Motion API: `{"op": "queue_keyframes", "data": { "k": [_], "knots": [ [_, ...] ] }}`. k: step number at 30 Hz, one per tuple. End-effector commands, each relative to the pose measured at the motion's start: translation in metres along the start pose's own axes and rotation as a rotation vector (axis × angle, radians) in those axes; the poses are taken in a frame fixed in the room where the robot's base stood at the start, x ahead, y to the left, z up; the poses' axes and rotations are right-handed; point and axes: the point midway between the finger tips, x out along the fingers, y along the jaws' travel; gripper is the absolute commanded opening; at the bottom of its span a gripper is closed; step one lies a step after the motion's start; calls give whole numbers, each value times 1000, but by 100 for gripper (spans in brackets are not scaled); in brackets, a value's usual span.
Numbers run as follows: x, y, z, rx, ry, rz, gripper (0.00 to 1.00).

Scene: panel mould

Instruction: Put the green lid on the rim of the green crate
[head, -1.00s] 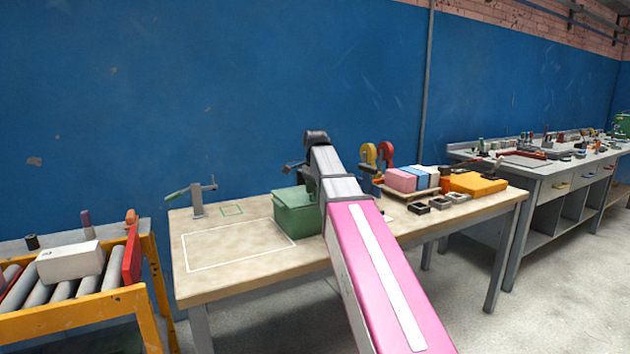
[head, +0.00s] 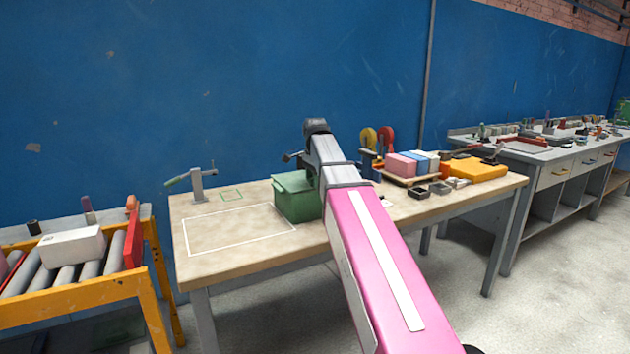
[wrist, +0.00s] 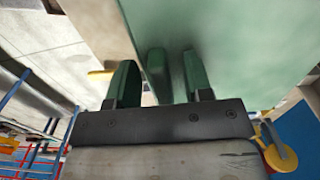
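The green crate (head: 298,207) stands on the wooden table, just left of my arm, which hides its right side. A flat green top (head: 292,182) covers it and looks like the green lid; whether it sits evenly on the rim I cannot tell. In the wrist view a large pale green surface (wrist: 245,45) fills the upper right, close to my gripper. My gripper (wrist: 160,80) has its two fingers apart. A small green upright piece (wrist: 155,72), perhaps a handle, shows between them with gaps on both sides. In the head view my arm hides the fingers.
A white outlined rectangle (head: 238,236) on the table, left of the crate, is empty. A clamp (head: 197,184) stands at the back left. Coloured blocks (head: 410,164), an orange slab (head: 470,169) and dark frames (head: 430,190) lie right of my arm. A roller stand (head: 85,290) is at the left.

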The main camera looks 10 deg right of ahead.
Motion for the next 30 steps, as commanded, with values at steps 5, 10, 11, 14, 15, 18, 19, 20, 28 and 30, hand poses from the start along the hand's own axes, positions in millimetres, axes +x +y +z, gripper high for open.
{"op": "queue_keyframes", "data": {
  "k": [5, 10, 11, 14, 15, 18, 19, 20, 28, 30],
  "knots": [
    [-1, 0, 0, 0, 0, 0, 46],
    [-15, -1, 0, 0, 1, -2, 46],
    [-19, -1, 0, 0, 1, -2, 46],
    [-35, -2, 0, 0, 1, -2, 46],
    [-43, -2, 0, 0, 1, -3, 46],
    [-61, -2, 0, 0, 1, -2, 46],
    [-66, -2, 0, 0, 1, -3, 46],
    [-72, -2, 0, 0, 1, -2, 46],
    [-103, -1, 0, 0, 0, 0, 46],
    [-106, 0, 0, 0, 0, 0, 46]
  ]
}}
